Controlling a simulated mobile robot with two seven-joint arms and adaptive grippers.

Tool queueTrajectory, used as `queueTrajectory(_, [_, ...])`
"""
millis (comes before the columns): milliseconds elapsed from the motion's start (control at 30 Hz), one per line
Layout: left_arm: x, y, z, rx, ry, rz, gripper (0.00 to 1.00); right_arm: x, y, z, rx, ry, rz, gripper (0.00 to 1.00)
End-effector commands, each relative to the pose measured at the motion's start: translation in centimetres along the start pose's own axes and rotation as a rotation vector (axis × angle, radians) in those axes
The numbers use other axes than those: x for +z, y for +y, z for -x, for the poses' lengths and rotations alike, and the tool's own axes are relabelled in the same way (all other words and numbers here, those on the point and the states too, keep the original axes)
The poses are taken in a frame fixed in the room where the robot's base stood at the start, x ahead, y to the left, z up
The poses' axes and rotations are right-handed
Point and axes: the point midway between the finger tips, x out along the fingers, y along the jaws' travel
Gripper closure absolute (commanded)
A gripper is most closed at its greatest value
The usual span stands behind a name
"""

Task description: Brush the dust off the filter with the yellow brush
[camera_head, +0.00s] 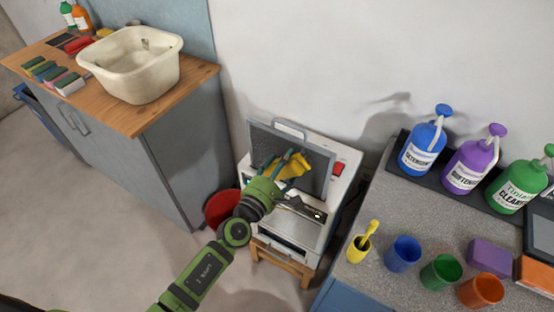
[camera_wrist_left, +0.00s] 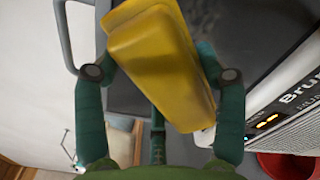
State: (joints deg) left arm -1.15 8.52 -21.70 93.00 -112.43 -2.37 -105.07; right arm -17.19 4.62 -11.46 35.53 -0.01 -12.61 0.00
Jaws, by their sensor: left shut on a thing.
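My left gripper (camera_head: 281,168) is shut on the yellow brush (camera_head: 294,167), with a finger on each side of it. The brush also shows large between the fingers in the left wrist view (camera_wrist_left: 158,60); its bristles are hidden. The filter (camera_head: 263,143) is a dark grey panel with a metal handle, leaning at the top of a white machine (camera_head: 325,225). The brush is in front of the filter, at its middle right; I cannot tell whether they touch. Grey surface of the filter shows behind the brush in the left wrist view (camera_wrist_left: 245,28).
A red bucket (camera_head: 220,208) stands left of the machine, beside a grey cabinet (camera_head: 180,150) bearing a cream basin (camera_head: 140,75). At right, a counter (camera_head: 415,215) holds a yellow cup (camera_head: 358,251), several other cups and large bottles. The machine stands on a wooden stool (camera_head: 283,262).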

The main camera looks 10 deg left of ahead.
Motion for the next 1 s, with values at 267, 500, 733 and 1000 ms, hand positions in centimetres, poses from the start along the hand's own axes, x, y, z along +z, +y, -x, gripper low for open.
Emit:
queueTrajectory(267, [1.6,-1.4,0.0,0.000,-0.001,0.000,0.82,-0.1,0.0,0.7,0.000,0.000,0.000,0.60])
queueTrajectory(500, [2.4,-2.1,0.0,0.000,-0.002,0.002,0.82,-0.1,0.0,0.9,0.000,0.000,0.000,0.60])
queueTrajectory(733, [3.9,-3.7,0.0,-0.003,-0.003,0.003,0.82,-0.1,0.0,1.4,0.000,0.000,0.000,0.60])
queueTrajectory(1000, [4.7,-4.5,0.0,-0.008,-0.008,0.002,0.82,-0.1,-0.1,1.4,-0.002,0.000,-0.001,0.60])
